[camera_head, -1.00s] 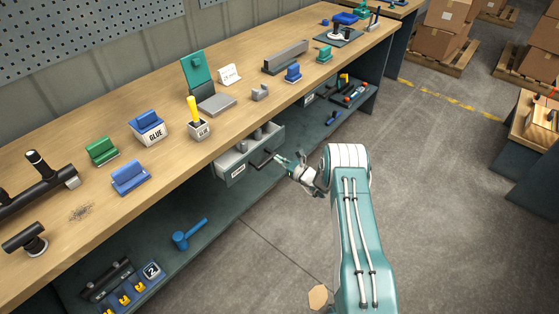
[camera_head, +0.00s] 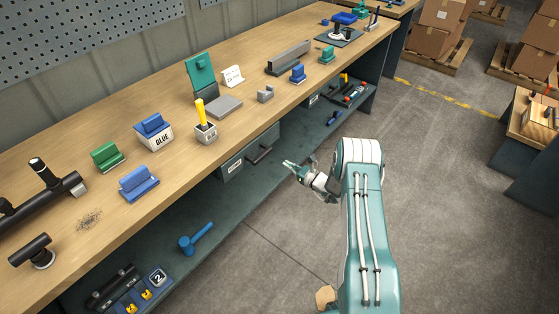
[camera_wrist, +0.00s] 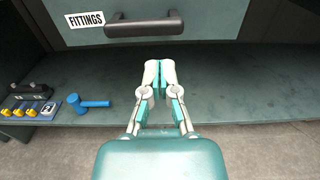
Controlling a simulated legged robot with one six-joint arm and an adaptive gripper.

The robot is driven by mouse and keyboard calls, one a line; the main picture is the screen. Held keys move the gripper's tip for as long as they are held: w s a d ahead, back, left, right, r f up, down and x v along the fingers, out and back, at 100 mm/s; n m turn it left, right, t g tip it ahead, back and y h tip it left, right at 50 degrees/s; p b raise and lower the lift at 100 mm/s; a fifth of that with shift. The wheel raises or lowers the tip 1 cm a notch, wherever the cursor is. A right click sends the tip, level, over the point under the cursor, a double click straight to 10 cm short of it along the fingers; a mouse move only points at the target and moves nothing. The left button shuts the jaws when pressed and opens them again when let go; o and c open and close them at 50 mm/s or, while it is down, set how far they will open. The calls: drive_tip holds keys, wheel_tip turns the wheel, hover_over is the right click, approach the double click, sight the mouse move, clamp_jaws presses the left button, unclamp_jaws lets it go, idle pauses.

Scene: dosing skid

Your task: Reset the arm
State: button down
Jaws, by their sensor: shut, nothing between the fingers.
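My gripper (camera_head: 288,164) is shut and empty, held in the air in front of the workbench. It also shows in the wrist view (camera_wrist: 159,64), with its fingertips together just below the handle of a drawer. That drawer (camera_head: 232,167) is grey-green, closed, and hangs under the bench top. In the wrist view the drawer (camera_wrist: 215,18) carries a label reading FITTINGS. Its dark handle (camera_head: 260,154) stands apart from my fingers in the head view.
The bench top (camera_head: 110,205) holds green and blue blocks, a GLUE box (camera_head: 156,137) and a cup with a yellow-handled tool (camera_head: 204,125). A blue mallet (camera_head: 196,238) lies on the lower shelf.

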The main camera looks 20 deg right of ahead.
drive_tip(key=w+d+v, duration=0.1)
drive_tip(key=v, duration=0.6)
drive_tip(key=s+a+r+n+g, duration=0.4)
drive_tip(key=a+r+n, duration=0.1)
drive_tip(key=r, duration=0.3)
drive_tip(key=s+a+r+n+g+y, duration=0.1)
drive_tip(key=s+a+r+n+g, duration=0.3)
drive_tip(key=r, duration=0.5)
drive_tip(key=s+a+r+n+g, duration=0.3)
drive_tip(key=a+r+n, duration=0.3)
drive_tip(key=a+r, duration=0.15)
drive_tip(key=s+d+r+n+h, duration=0.1)
drive_tip(key=s+r+n+h, duration=0.3)
drive_tip(key=s, duration=0.4)
drive_tip(key=s+d+r+n+t+h, duration=0.1)
drive_tip(key=s+r+n+h, duration=0.3)
drive_tip(key=s, duration=0.5)
drive_tip(key=s+d+r+n+t+h, duration=0.1)
drive_tip(key=s+d+r+n+h, duration=0.1)
drive_tip(key=s, duration=0.6)
wheel_tip(320, 180, up, 3)
drive_tip(key=n+h, duration=0.1)
drive_tip(key=n, duration=0.2)
drive_tip(key=shift+s+d+f+n+h, duration=0.25)
drive_tip(key=shift+s+d+n+h, duration=0.05)
drive_tip(key=shift+s+h, duration=0.1)
drive_tip(key=shift+d, duration=0.1)
